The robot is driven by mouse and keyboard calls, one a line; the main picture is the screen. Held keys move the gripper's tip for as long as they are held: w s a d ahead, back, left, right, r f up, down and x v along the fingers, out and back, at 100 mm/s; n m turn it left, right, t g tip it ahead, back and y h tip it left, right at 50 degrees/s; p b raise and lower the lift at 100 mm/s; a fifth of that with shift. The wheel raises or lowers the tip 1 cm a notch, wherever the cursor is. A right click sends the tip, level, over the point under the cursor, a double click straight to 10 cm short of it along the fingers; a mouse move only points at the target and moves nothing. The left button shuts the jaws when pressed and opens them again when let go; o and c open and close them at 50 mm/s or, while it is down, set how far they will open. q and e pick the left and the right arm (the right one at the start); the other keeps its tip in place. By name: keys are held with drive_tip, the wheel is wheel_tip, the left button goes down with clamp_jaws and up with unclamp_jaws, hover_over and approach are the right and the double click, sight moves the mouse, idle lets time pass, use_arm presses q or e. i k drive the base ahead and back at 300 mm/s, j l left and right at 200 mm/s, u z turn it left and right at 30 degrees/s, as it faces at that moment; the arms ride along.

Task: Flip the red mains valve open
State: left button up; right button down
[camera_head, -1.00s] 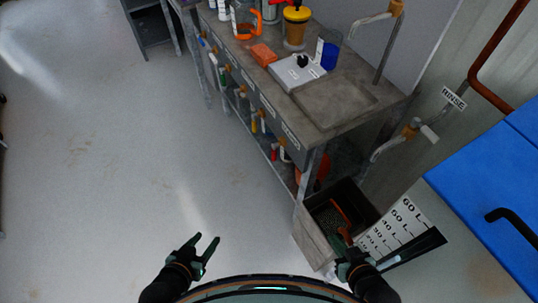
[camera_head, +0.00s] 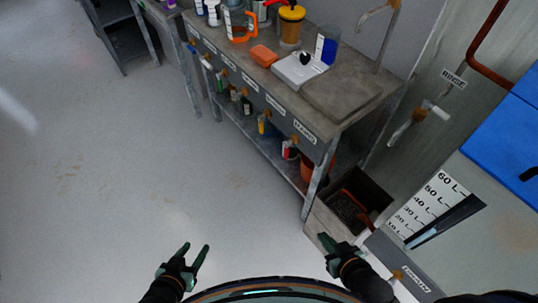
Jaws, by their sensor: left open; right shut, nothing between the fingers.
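I cannot pick out a red mains valve for sure in the head view. Small orange-brown fittings, one of them at the bench front (camera_head: 294,139), run along the bench's front edge. A tap or valve with a pale lever (camera_head: 420,114) is on the wall below the RINSE label. My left gripper (camera_head: 195,246) is open and empty over bare floor at the bottom. My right gripper (camera_head: 324,238) is shut and empty, in front of the floor crate in the picture. Neither appears to touch anything.
A grey bench (camera_head: 345,105) with bottles and a white scale-like device (camera_head: 299,68) stands ahead. A crate (camera_head: 376,193) sits by its near leg. A blue-topped tank (camera_head: 497,130) with a litre scale (camera_head: 432,205) is at right. The floor at left is clear.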

sight(287, 152)
drive_tip(key=j+z, duration=0.1)
drive_tip(key=j, duration=0.65)
drive_tip(key=k+j+z, duration=0.1)
drive_tip(key=j, duration=0.65)
drive_tip(key=k, duration=0.05)
